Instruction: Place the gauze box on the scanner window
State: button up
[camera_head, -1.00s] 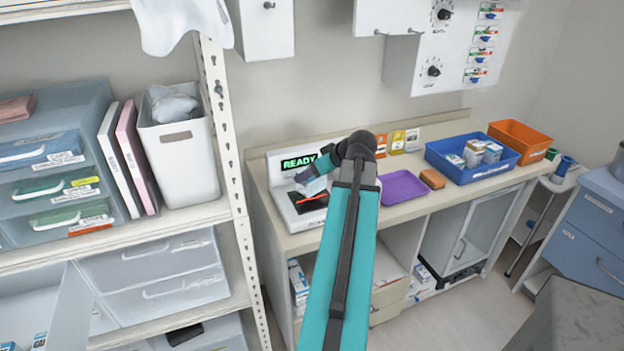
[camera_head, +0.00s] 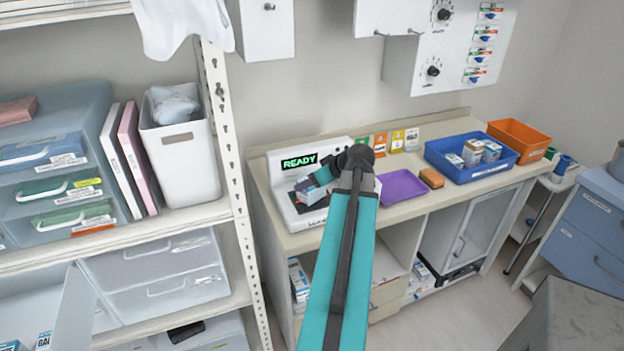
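The scanner (camera_head: 278,184) is a white unit on the counter with a lit green READY display (camera_head: 299,162) on its upright back. Its dark window lies below the display and is mostly hidden by my gripper and the box. The gauze box (camera_head: 313,195) is a small pale box with a bluish and pinkish side, low over the window. My gripper (camera_head: 311,186) reaches down from the right and appears shut on the box. Whether the box touches the window cannot be told from this angle.
A purple tray (camera_head: 402,187) and an orange-brown block (camera_head: 432,178) lie right of the scanner. A blue bin (camera_head: 468,178) with white containers and an orange bin (camera_head: 519,141) stand further right. Several coloured packets stand behind. A shelf post (camera_head: 232,150) rises at left.

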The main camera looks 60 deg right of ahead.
jog(key=shift+f, duration=0.2)
jog(key=o, duration=1.1)
jog(key=shift+r, duration=0.15)
jog(key=shift+r, duration=0.1)
jog(key=shift+b+v, duration=1.35)
jog(key=shift+v, duration=4.65)
